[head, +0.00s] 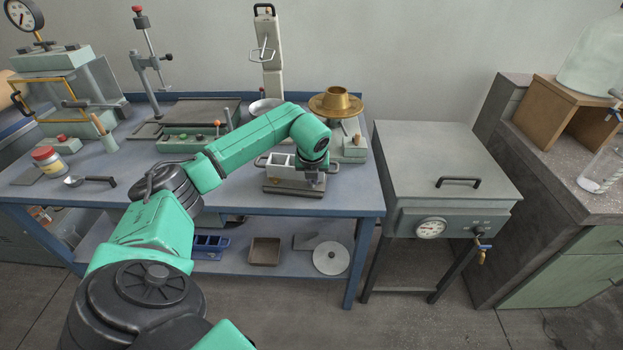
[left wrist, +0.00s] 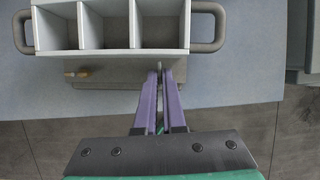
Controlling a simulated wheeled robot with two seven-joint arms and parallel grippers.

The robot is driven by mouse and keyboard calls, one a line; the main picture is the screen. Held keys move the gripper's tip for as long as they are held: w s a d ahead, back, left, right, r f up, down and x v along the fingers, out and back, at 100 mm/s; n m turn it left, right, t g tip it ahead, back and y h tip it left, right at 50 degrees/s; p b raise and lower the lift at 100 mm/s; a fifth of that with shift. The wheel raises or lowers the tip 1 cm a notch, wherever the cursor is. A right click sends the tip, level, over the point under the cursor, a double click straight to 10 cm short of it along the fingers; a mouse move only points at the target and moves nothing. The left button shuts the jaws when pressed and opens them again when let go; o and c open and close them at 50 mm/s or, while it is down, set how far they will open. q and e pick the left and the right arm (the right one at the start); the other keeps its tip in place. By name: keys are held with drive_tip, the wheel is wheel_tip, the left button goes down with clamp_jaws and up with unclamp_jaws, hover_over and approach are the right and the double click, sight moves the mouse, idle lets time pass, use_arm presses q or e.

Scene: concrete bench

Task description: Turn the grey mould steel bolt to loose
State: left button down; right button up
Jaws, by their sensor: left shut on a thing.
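The grey three-compartment mould (head: 281,170) stands on its base near the bench's front edge, with a loop handle at each end. In the left wrist view the mould (left wrist: 105,55) fills the top, its compartments empty. My left gripper (head: 313,184) is at the mould's front right. In the left wrist view the purple fingers of my left gripper (left wrist: 160,70) are close together at the front of the base, shut on the steel bolt, which they mostly hide. A small brass-coloured piece (left wrist: 82,73) sticks out at the base's left. My right gripper is not in view.
A green-grey control unit (head: 188,143) is to the left. A metal box with a gauge (head: 450,165) stands right of the blue bench, across a gap. The bench's front edge is close below my gripper.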

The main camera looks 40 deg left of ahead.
use_arm(q)
drive_tip(key=n, duration=0.3)
drive_tip(key=n+g+y, duration=0.1)
drive_tip(key=shift+w+d+n+b, duration=0.15)
drive_tip(key=shift+w+n+b, duration=0.1)
drive_tip(key=shift+n+b, duration=0.1)
drive_tip(key=n, duration=0.1)
drive_tip(key=n+g, duration=0.1)
drive_tip(key=n, duration=0.1)
drive_tip(key=n+g, duration=0.1)
drive_tip(key=n, duration=0.1)
drive_tip(key=shift+w+y, duration=0.25)
drive_tip(key=shift+y, duration=0.15)
drive_tip(key=n+g+b, duration=0.1)
drive_tip(key=n+g, duration=0.1)
drive_tip(key=n, duration=0.3)
drive_tip(key=shift+w+n, duration=0.15)
drive_tip(key=shift+n, duration=0.2)
drive_tip(key=shift+h, duration=0.3)
drive_tip(key=c, duration=1.3)
unclamp_jaws()
